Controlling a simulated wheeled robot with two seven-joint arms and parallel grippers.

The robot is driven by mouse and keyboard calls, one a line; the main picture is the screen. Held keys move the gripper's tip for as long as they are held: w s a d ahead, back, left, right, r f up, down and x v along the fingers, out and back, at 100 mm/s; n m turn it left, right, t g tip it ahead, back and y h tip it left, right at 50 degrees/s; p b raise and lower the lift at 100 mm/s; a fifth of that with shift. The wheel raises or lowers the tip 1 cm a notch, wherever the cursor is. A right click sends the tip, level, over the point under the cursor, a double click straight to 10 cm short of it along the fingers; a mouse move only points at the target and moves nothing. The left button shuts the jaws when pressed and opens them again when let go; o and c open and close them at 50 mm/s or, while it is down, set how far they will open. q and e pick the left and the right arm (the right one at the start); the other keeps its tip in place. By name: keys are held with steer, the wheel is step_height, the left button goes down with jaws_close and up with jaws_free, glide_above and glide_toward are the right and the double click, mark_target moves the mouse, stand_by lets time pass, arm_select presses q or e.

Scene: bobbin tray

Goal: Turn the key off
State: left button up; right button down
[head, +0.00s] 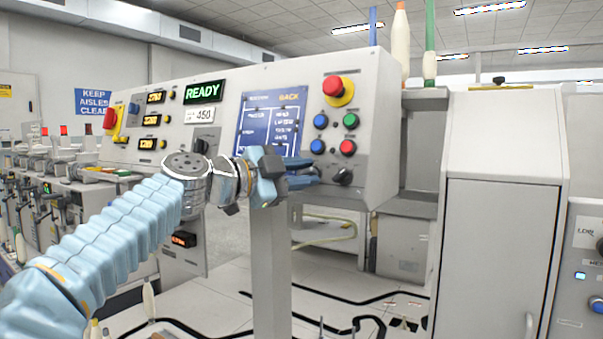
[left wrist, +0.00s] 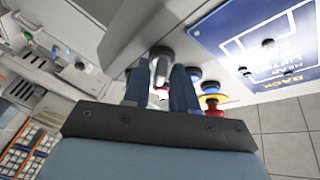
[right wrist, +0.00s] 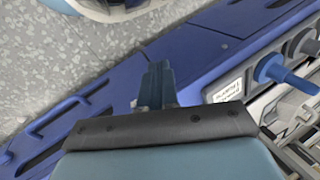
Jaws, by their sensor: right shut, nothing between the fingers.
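The key switch (head: 343,176) is a small dark knob at the lower right of the grey control panel, below the red and blue buttons. My left gripper (head: 314,175) is just left of it, in front of the panel's lower edge. In the left wrist view the left fingers (left wrist: 158,80) stand apart, with the grey round switch (left wrist: 160,53) at and just beyond their tips. I cannot tell whether they touch it. How the key is turned is too small to read. My right gripper (right wrist: 157,85) is shut and empty, seen only in the right wrist view, over a blue machine surface.
The panel carries a blue screen (head: 270,126), a lit READY sign (head: 204,92), a red emergency button (head: 334,86) and coloured push buttons close above the switch. A grey cabinet (head: 495,240) stands to the right. A blue rail (right wrist: 205,45) lies below my right gripper.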

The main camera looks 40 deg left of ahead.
arm_select(q)
jaws_close()
